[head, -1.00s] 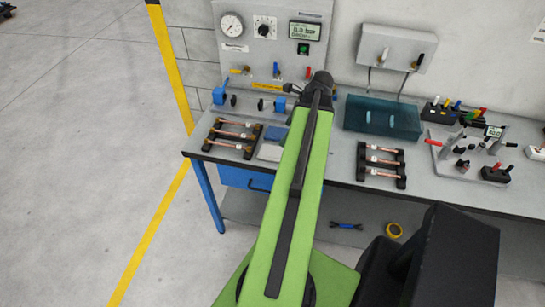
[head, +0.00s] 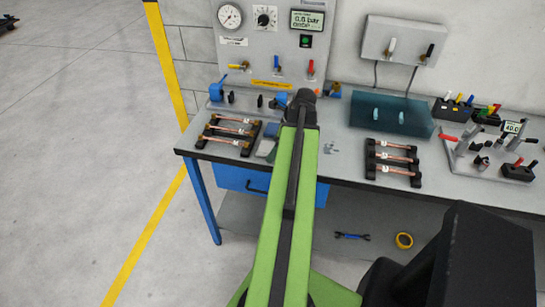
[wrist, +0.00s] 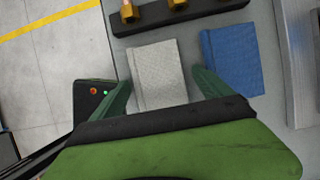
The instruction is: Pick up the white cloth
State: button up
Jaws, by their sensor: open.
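The white cloth (wrist: 157,75) looks pale grey and lies flat and folded on the bench in the wrist view. A blue cloth (wrist: 233,62) lies just right of it, with a narrow gap. My gripper (wrist: 163,92) is open and empty, its two green fingers at either side of the white cloth's near part. I cannot tell how high the fingers are above the bench. In the head view the white cloth (head: 267,148) shows partly behind my green arm, next to the blue cloth (head: 271,130). My fingers are hidden there.
A black rack with copper tubes (head: 229,133) stands just beyond the cloths, left of my arm. A second tube rack (head: 392,162), a blue-green tray (head: 390,114) and a fixture plate (head: 485,150) stand to the right. A gauge panel (head: 272,45) rises behind. Floor lies left of the bench.

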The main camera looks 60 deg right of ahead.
jog(key=c, duration=1.4)
jog(key=shift+r, duration=0.1)
jog(key=shift+c, duration=0.2)
jog(key=r+p, duration=0.1)
jog(key=p, duration=0.1)
jog(key=r+p, duration=0.1)
jog(key=r, duration=0.1)
jog(key=r+p, duration=0.2)
jog(key=shift+s+d+r+p, duration=0.1)
jog(key=shift+s+r+p, duration=0.05)
jog(key=shift+s+p, duration=0.2)
jog(key=s+d+r+p, duration=0.3)
jog(key=s+r+p, duration=0.2)
jog(key=s, duration=0.5)
jog(key=shift+d+r+p, duration=0.3)
jog(key=shift+d, duration=0.1)
jog(key=shift+s, duration=0.1)
